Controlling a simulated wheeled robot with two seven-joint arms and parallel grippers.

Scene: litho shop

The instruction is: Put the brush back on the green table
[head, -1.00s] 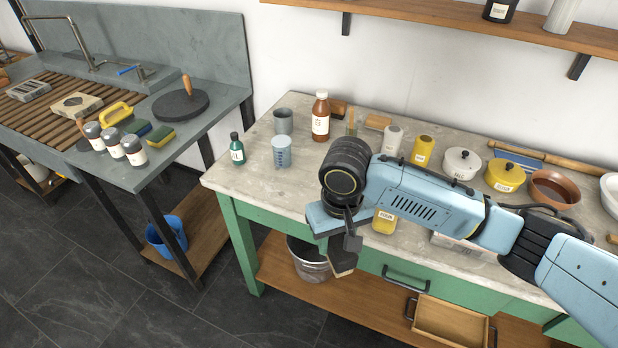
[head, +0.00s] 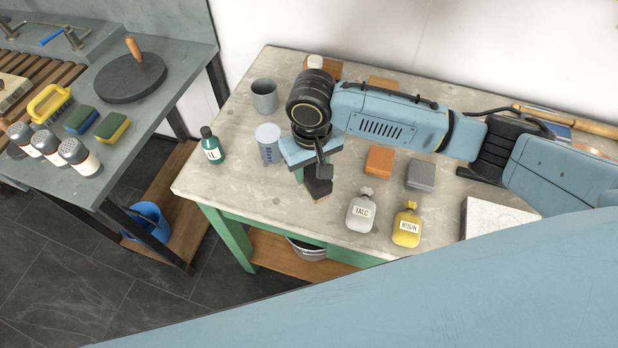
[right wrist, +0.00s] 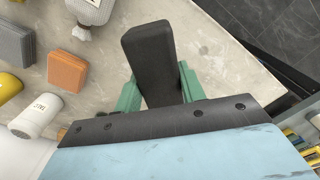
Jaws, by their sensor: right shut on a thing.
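The brush (head: 318,187) is a dark block with a tan lower edge. My right gripper (head: 308,172) is shut on it and holds it over the front left part of the green table's stone top (head: 240,189). I cannot tell whether the brush touches the top. In the right wrist view the brush (right wrist: 150,58) is a black block between the green fingers of my right gripper (right wrist: 158,92). The table top (right wrist: 212,62) shows behind it. My left gripper is not in view.
The front left top is clear.

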